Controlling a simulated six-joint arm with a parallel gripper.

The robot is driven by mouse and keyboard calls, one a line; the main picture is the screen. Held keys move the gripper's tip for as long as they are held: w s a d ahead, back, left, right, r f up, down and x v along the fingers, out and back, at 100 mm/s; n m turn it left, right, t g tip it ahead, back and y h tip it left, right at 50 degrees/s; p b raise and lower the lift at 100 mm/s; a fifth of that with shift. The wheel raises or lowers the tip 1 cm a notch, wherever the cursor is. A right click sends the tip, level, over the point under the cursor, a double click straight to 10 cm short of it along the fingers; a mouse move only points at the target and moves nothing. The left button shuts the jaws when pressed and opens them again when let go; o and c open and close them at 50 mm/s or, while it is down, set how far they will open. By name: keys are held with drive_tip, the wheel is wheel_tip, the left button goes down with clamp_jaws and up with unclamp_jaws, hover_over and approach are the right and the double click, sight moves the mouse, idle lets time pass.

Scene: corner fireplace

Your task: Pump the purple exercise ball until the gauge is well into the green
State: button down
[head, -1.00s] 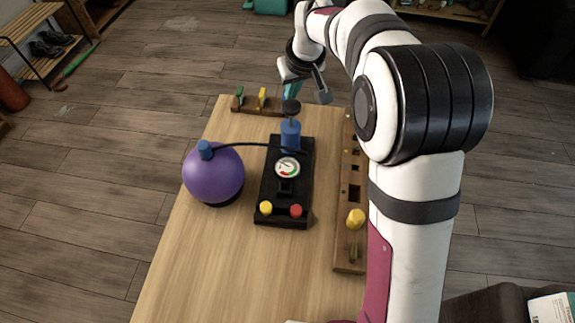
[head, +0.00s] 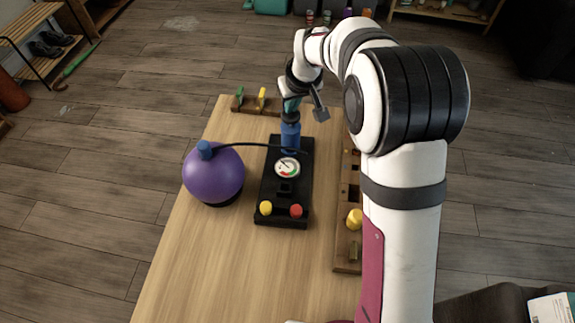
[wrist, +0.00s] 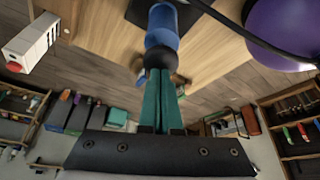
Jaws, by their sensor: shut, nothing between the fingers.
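The purple exercise ball (head: 213,177) sits in a dark stand at the table's left side, with a blue cap on top. A black hose joins it to the black pump base (head: 269,190). The base carries a blue pump cylinder (head: 290,138) and a round gauge (head: 287,168); its needle is too small to read surely. My gripper (head: 291,108) is shut and empty, its teal fingertips on the black pump knob (head: 290,118), which sits low, close on the cylinder. In the wrist view the fingertips (wrist: 158,74) meet the knob (wrist: 160,60); the ball (wrist: 285,30) is at right.
A yellow button (head: 265,208) and a red button (head: 296,210) are on the base's near end. A wooden rack (head: 348,245) with a yellow piece stands right, partly behind my arm. A small rack (head: 247,104) with green and yellow pieces stands at the far edge. The near table is clear.

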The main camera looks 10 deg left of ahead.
drive_tip(key=shift+f, duration=1)
drive_tip(key=shift+r, duration=3.2)
wheel_tip(320, 180, up, 5)
drive_tip(key=s+d+r+m+g, duration=0.1)
drive_tip(key=s+d+m, duration=0.3)
drive_tip(key=s, duration=0.5)
drive_tip(key=s+d+r+m+g, duration=0.1)
drive_tip(key=s+d+m, duration=0.1)
drive_tip(key=s+d, duration=0.65)
drive_tip(key=s+d+f+m+g, duration=0.1)
drive_tip(key=s+f+m, duration=0.1)
drive_tip(key=s, duration=0.7)
drive_tip(key=s+f+m+g, duration=0.1)
drive_tip(key=s+f+m, duration=0.2)
drive_tip(key=s, duration=0.7)
drive_tip(key=shift+s+d+f+m, duration=0.15)
drive_tip(key=shift+d+f+m, duration=0.15)
drive_tip(key=shift+d, duration=0.1)
